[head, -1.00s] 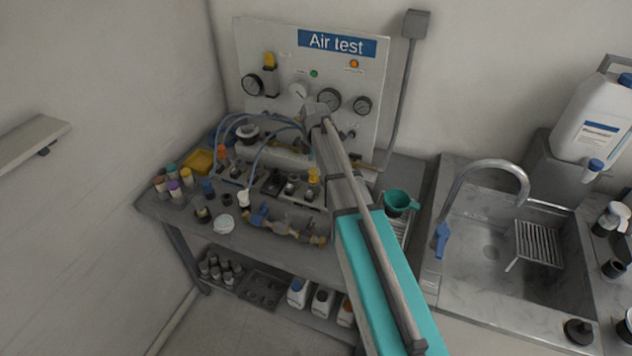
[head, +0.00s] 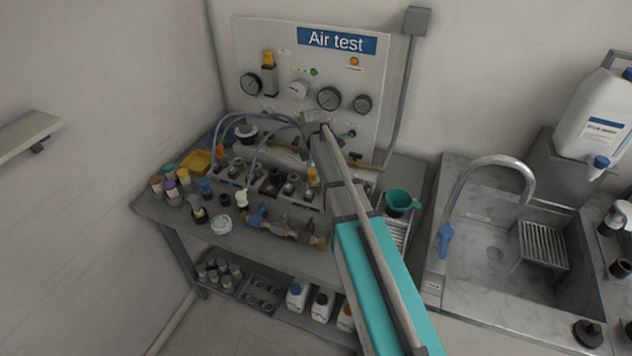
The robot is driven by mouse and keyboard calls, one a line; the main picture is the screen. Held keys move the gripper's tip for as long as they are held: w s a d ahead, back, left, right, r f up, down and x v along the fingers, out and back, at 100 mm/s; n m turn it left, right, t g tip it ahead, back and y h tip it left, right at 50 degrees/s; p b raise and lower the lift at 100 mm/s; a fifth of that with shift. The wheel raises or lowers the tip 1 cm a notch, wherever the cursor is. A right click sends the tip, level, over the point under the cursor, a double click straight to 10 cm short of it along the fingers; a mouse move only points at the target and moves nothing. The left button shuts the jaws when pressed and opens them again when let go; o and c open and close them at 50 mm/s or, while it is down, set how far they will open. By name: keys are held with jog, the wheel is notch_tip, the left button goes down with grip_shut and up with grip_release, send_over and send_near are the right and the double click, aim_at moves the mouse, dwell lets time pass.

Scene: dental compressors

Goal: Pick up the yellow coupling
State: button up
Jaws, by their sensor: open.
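A small yellow piece, which looks like the yellow coupling (head: 312,176), stands upright among the fittings on the grey bench, just left of my arm in the picture. My arm reaches up across the bench and covers part of what is beside and behind this piece. The fingers of my gripper do not show; they are hidden behind the arm, so I cannot see how far they are from the yellow piece.
The Air test panel (head: 312,75) stands behind the bench, with hoses in front. A brass valve assembly (head: 287,227) lies at the bench front. A yellow tray (head: 197,161) and several small bottles are left. A green funnel (head: 398,201) and the sink (head: 490,253) are right.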

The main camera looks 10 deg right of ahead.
jog(key=shift+f+b, duration=0.85)
jog(key=shift+f, duration=0.3)
jog(key=shift+c, duration=0.2)
grip_shut()
jog(key=shift+r, duration=0.2)
notch_tip(320, 180, up, 2)
jog(key=p, duration=0.2)
jog(key=shift+r+p, duration=0.15)
jog(key=shift+p, duration=0.2)
jog(key=s+r+p, duration=1)
jog(key=s, duration=0.4)
jog(key=shift+r, duration=0.15)
jog(key=shift+s+d, duration=0.1)
